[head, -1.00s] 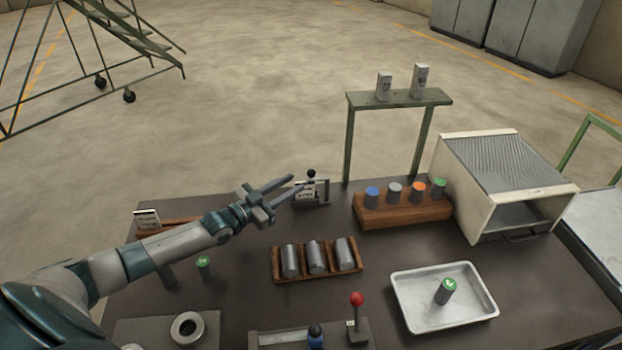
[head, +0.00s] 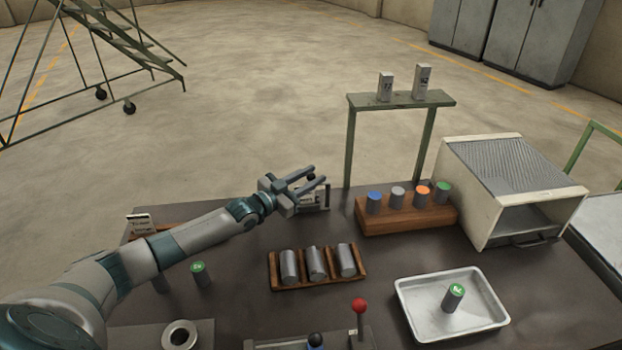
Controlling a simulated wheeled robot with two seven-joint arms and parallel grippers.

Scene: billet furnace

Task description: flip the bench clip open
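The bench clip (head: 315,203) stands at the back edge of the dark bench, a small grey frame with a white label and a black knob on top. My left gripper (head: 320,174) is over it, with its two fingers apart and pointing right. The black knob shows between the fingers; whether they touch it I cannot tell. The gripper hides part of the clip's left side and top. My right gripper is not in view.
A wooden block (head: 405,218) with several coloured cylinders is to the clip's right, below a green stand (head: 400,101). A wooden rack (head: 317,274) with three grey billets is in front. A metal tray (head: 417,314) and a cream furnace (head: 511,190) are at the right.

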